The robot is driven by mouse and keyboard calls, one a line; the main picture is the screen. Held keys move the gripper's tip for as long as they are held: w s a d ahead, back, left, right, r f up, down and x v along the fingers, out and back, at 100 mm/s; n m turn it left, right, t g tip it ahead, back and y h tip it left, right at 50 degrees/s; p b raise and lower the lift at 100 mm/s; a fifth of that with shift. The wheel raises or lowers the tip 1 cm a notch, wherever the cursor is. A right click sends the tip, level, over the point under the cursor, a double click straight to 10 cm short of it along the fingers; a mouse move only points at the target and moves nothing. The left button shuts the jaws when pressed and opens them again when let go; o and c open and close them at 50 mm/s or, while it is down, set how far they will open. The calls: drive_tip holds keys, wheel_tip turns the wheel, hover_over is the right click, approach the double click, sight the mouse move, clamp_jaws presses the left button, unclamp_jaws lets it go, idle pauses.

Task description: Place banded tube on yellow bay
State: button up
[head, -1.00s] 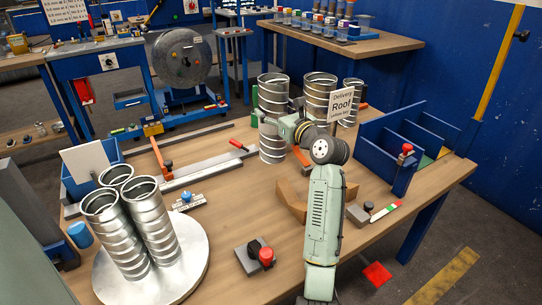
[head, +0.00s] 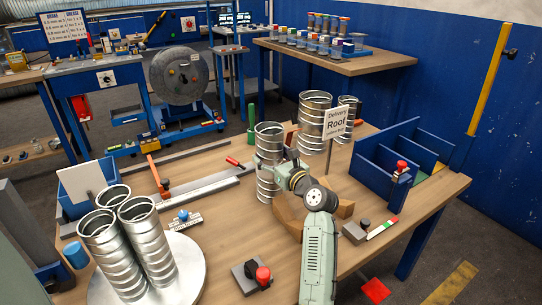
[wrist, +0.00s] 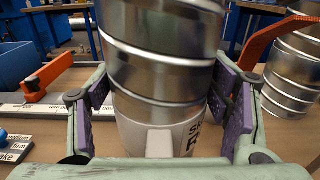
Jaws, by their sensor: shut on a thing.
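My gripper (head: 281,172) is shut on a ribbed metal tube (head: 267,158), which stands upright near the middle of the workbench. In the wrist view the tube (wrist: 160,65) sits between the purple finger pads. A white part with partly hidden dark letters (wrist: 165,138) shows at its lower end; I cannot tell whether it belongs to the tube. Whether the tube's foot touches the bench is unclear. The blue divided rack (head: 378,163) stands at the right, with a yellow patch (head: 438,167) at its far right bay and a green one beside it.
A wooden block (head: 291,217) lies beside the held tube. Several tubes stand on a round plate (head: 185,283) at left. A red-knobbed clamp (head: 262,275) sits in front.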

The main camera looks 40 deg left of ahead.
drive_tip(key=o, duration=1.6)
